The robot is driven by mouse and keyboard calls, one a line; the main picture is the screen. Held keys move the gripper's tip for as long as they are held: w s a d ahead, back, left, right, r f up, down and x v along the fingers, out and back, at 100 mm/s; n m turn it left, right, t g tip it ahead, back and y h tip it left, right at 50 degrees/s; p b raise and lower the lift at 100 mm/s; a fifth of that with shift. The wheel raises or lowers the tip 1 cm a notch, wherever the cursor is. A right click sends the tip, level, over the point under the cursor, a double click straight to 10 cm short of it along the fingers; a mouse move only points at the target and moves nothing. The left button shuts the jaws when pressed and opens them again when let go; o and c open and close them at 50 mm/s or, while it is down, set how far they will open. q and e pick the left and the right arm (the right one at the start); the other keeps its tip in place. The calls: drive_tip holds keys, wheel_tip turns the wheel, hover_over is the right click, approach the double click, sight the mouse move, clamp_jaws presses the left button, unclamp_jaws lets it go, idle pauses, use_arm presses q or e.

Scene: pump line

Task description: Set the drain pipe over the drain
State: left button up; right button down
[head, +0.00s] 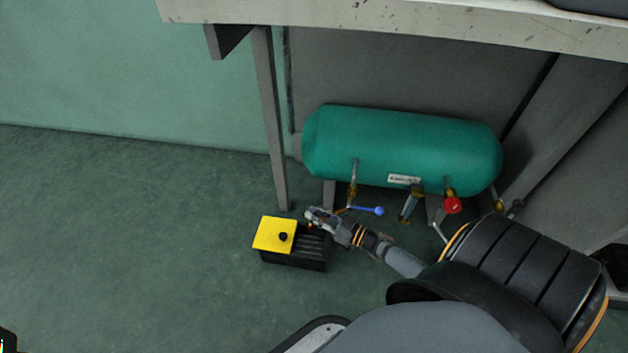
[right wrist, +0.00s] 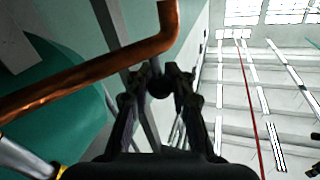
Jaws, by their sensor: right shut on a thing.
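The copper drain pipe (right wrist: 110,70) runs across the right wrist view and bends upward just above my fingertips. In the head view only a small part of it shows below the tank. My right gripper (head: 316,215) is shut at the pipe's outer end, with a dark round piece between its fingertips in the right wrist view (right wrist: 160,84); the exact grip is hard to see. The drain (head: 312,243) is a black slotted box on the floor with a yellow cover (head: 275,234) on its left part. The gripper appears above the drain's back edge.
A green tank (head: 400,148) stands behind, with a blue-ended lever (head: 370,210) and a red knob (head: 453,205) beneath it. A bench leg (head: 271,130) rises just behind the drain. The floor (head: 130,240) to the left is clear.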

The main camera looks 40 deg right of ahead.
drive_tip(key=shift+d, duration=0.25)
drive_tip(key=c, duration=1.2)
unclamp_jaws()
drive_tip(key=shift+o, duration=0.2)
drive_tip(key=v, duration=1.2)
drive_tip(key=shift+a, duration=0.15)
